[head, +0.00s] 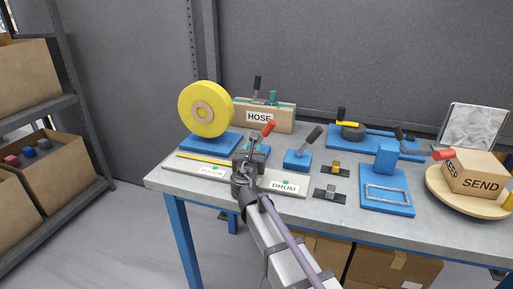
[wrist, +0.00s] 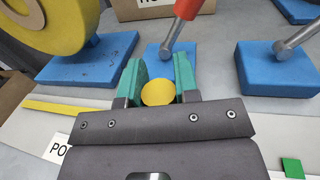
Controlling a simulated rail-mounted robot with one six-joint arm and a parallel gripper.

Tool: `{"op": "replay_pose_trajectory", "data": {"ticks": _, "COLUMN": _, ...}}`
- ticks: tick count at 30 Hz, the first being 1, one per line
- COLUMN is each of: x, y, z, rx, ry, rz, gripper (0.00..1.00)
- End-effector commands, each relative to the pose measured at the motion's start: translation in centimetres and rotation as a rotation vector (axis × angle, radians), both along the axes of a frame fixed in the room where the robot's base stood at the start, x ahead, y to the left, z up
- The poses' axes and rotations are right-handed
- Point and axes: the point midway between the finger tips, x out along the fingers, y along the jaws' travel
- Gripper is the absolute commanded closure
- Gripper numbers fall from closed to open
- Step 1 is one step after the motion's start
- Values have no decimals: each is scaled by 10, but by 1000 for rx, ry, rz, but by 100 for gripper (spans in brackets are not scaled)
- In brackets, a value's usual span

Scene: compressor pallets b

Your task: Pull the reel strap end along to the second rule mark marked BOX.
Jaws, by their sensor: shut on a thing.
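The yellow reel (head: 206,110) stands on a blue base at the table's left; part of it shows in the wrist view (wrist: 45,22). Its yellow strap (head: 203,158) runs right along the pale rule (head: 180,166) towards my gripper (head: 248,168). In the wrist view the green fingers of my gripper (wrist: 158,88) are shut on a round yellow strap end (wrist: 158,94). The rule carries a POUCH label (head: 213,172) left of my gripper and a DRUM label (head: 284,187) right of it. No BOX label shows; my gripper covers the rule between those two.
Behind my gripper stands a red-handled lever (head: 268,129) on a blue base, with a black-handled lever (head: 312,137) to its right. A HOSE box (head: 280,120) stands at the back. Blue fixtures and a SEND carton (head: 477,178) fill the right side.

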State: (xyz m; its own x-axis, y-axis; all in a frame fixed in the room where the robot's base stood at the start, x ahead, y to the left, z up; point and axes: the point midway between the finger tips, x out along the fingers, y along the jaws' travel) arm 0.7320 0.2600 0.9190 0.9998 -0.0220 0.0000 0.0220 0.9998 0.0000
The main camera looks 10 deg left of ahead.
Motion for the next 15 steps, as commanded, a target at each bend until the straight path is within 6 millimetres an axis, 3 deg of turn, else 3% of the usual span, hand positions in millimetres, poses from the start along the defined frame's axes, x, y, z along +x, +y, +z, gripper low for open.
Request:
{"op": "replay_pose_trajectory", "data": {"ticks": 11, "x": -1, "y": 0, "z": 0, "rx": 0, "ry": 0, "rz": 3, "gripper": 100}}
{"op": "replay_pose_trajectory", "data": {"ticks": 12, "x": -1, "y": 0, "z": 0, "rx": 0, "ry": 0, "rz": 3, "gripper": 67}}
{"op": "replay_pose_trajectory", "data": {"ticks": 15, "x": -1, "y": 0, "z": 0, "rx": 0, "ry": 0, "rz": 3, "gripper": 58}}
